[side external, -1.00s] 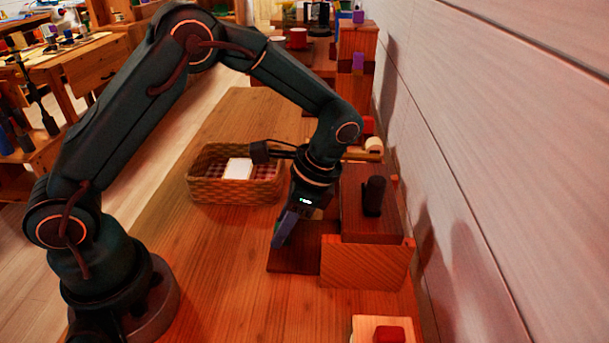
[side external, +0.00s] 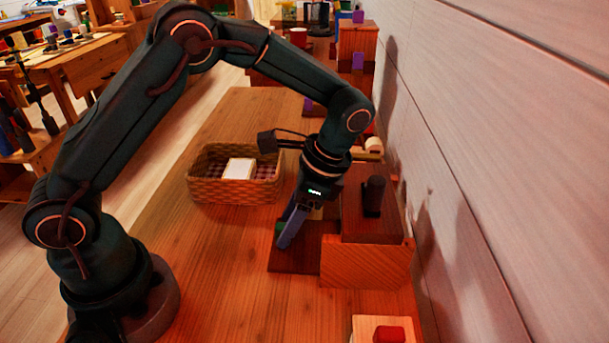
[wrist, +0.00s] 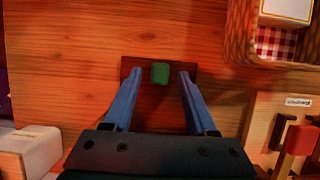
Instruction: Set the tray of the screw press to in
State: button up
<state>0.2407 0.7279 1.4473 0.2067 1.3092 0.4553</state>
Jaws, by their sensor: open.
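The screw press (side external: 365,262) is a wooden box with a dark upright knob (side external: 374,194) on top. Its dark brown tray (side external: 300,263) sticks out from the box toward my arm's side, over the table. A green block-shaped handle (wrist: 160,73) stands on the tray; in the side view it (side external: 279,228) shows partly behind my finger. My gripper (side external: 283,243) points down over the tray. In the wrist view its blue fingers (wrist: 161,72) are open, one on each side of the green handle, with gaps between. The press's inside is hidden.
A wicker basket (side external: 235,198) with a checked cloth and a white block stands left of the press. A board with a red block (side external: 388,334) lies at the front. The plank wall (side external: 500,170) runs close behind the press. The table left of the tray is clear.

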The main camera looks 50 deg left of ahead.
jog(key=shift+v, duration=1.75)
jog(key=s+a+r+n+t+h, duration=0.1)
jog(key=s+a+r+n+t, duration=0.1)
jog(key=r, duration=0.4)
jog(key=s+a+r+n+t+h, duration=0.1)
jog(key=s+r+t, duration=0.1)
jog(key=r, duration=0.3)
jog(key=s+f+n+t+h, duration=0.1)
jog(key=s+n+t, duration=0.3)
jog(key=s+n, duration=0.2)
jog(key=shift+s+f+t, duration=0.4)
jog(key=shift+s, duration=0.2)
